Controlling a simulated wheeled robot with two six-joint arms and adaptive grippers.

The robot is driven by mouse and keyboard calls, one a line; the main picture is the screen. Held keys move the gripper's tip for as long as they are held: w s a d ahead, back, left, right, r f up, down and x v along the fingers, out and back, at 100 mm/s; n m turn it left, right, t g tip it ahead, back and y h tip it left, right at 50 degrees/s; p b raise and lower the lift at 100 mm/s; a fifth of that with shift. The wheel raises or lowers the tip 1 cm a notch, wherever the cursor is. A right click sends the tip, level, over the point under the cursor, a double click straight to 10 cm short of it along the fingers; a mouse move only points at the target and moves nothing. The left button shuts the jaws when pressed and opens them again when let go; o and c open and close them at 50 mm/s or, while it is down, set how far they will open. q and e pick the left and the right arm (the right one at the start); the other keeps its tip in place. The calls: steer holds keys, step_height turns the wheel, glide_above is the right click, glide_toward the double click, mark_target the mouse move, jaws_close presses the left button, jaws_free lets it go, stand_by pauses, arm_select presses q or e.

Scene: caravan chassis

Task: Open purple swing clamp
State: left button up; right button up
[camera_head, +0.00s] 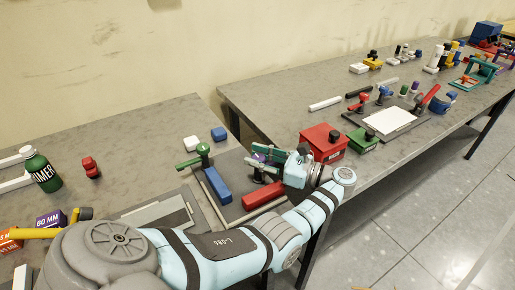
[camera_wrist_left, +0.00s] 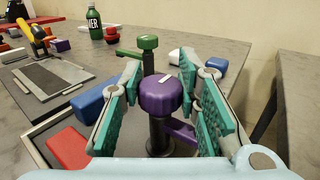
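The purple swing clamp shows best in the left wrist view, with a round purple knob (camera_wrist_left: 160,97) on a dark post and a purple arm (camera_wrist_left: 181,131) reaching to the lower right. In the head view only a small purple part (camera_head: 259,157) shows beside my gripper. My left gripper (camera_head: 270,154) is at the clamp. In the wrist view its teal fingers (camera_wrist_left: 159,68) stand open on either side of the knob, with a visible gap on each side. My right gripper is in neither view.
A green clamp (camera_head: 203,150) stands just beyond on the same fixture. A blue block (camera_head: 217,186) and a red block (camera_head: 263,195) lie close by. A red box (camera_head: 323,143) and a green box (camera_head: 362,141) stand to the right. A gap separates the two tables.

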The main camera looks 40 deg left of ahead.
arm_select(q)
steer(key=o, duration=0.5)
step_height(320, 180, up, 10)
steer(key=shift+r, duration=0.1)
stand_by(0.4)
